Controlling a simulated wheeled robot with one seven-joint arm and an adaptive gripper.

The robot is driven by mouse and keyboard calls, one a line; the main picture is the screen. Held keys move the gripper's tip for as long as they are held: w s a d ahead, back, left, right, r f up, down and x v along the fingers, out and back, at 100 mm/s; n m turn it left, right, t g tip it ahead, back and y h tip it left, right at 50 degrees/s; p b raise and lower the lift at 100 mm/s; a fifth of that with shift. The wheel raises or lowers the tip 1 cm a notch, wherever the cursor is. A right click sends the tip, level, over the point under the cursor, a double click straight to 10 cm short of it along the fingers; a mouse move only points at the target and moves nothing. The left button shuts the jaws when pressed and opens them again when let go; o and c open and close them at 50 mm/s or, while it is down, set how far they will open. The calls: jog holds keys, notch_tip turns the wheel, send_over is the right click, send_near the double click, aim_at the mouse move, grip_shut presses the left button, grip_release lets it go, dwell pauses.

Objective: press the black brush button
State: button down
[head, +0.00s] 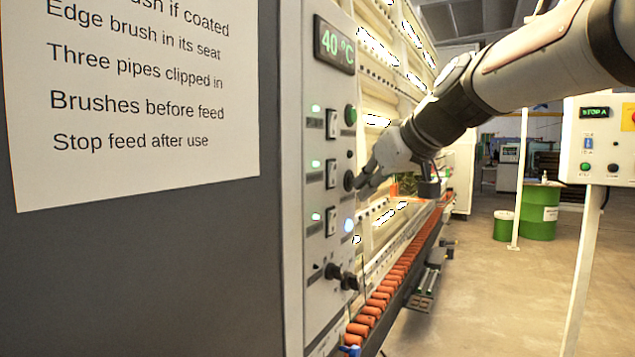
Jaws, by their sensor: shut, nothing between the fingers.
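The grey control panel (320,250) stands left of centre, seen at a steep angle. A round black button (348,180) sits on it in the middle row, between a green button (350,115) above and a pale, bright round button (348,225) below. The labels are too small to read. My gripper (360,184) is shut and empty, coming from the right with its fingertips right beside the black button. I cannot tell whether the fingertips touch it. A small green lamp (316,163) glows in that row.
Rocker switches (332,174) line the panel, and a black rotary knob (340,277) protrudes low on it. A conveyor with orange rollers (390,285) runs behind. A second control box (598,140) on a post stands right.

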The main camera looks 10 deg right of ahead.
dwell(0.5)
jog(key=shift+s+d+b, duration=0.35)
jog(key=shift+s+d, duration=0.15)
jog(key=shift+d, duration=0.1)
jog(key=shift+d, duration=0.1)
jog(key=shift+s+d+b, duration=0.4)
jog(key=shift+s+d, duration=0.35)
jog(key=shift+d, duration=0.25)
jog(key=shift+s+d+b, duration=0.35)
jog(key=shift+s+d, duration=0.35)
jog(key=shift+d, duration=0.25)
jog(key=shift+s+f, duration=0.1)
jog(key=s+a+f+m+g+h, duration=0.1)
jog(key=s+f+m+g+h, duration=0.3)
jog(key=s+f, duration=1.8)
jog(key=s, duration=0.2)
jog(key=shift+s+f+m+g, duration=0.3)
jog(key=shift+s+m+g, duration=0.05)
jog(key=shift+m+g, duration=0.05)
jog(key=shift+a, duration=0.1)
